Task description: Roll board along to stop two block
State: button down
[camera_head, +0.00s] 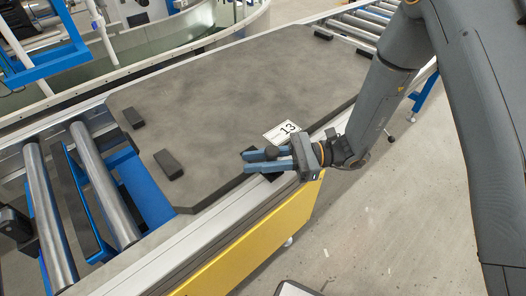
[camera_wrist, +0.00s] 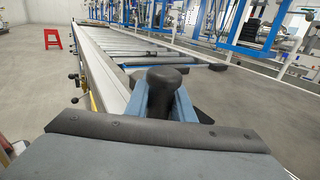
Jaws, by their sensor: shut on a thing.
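The board (camera_head: 230,85) is a large dark grey plate with cut corners, lying flat on the conveyor, with a white label (camera_head: 285,131) reading 13 near its front edge. My gripper (camera_head: 251,161) is at that edge, beside the label, with its blue fingers level. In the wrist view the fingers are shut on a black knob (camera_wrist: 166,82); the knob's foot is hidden. The board's surface also shows in the wrist view (camera_wrist: 245,95). I cannot make out which part is the stop two block.
Small black blocks (camera_head: 168,163) sit on the board near its corners. Bare steel rollers (camera_head: 105,185) and a blue frame (camera_head: 145,190) lie at the left, with more rollers (camera_head: 352,30) at the far right. A yellow panel (camera_head: 255,240) runs below the front rail. The floor (camera_head: 400,200) in front is mostly clear.

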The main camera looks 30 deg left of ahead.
jog(key=shift+s+a+p, duration=1.85)
jog(key=shift+s+p, duration=0.2)
jog(key=shift+s, duration=2.4)
jog(key=shift+s+a+p, duration=1.85)
jog(key=shift+s+p, duration=0.15)
jog(key=shift+s, duration=2.4)
jog(key=shift+s+a+p, duration=1.85)
jog(key=shift+s+p, duration=0.2)
jog(key=shift+s, duration=2.5)
jog(key=shift+s+a+p, duration=0.5)
jog(key=shift+s+p, duration=0.1)
jog(key=shift+s, duration=0.55)
jog(key=shift+s+a+p, duration=0.45)
jog(key=shift+s+p, duration=0.1)
jog(key=shift+s, duration=0.6)
jog(key=shift+s+a+p, duration=0.5)
jog(key=shift+s+p, duration=0.1)
jog(key=shift+s, duration=0.65)
jog(key=shift+s, duration=0.2)
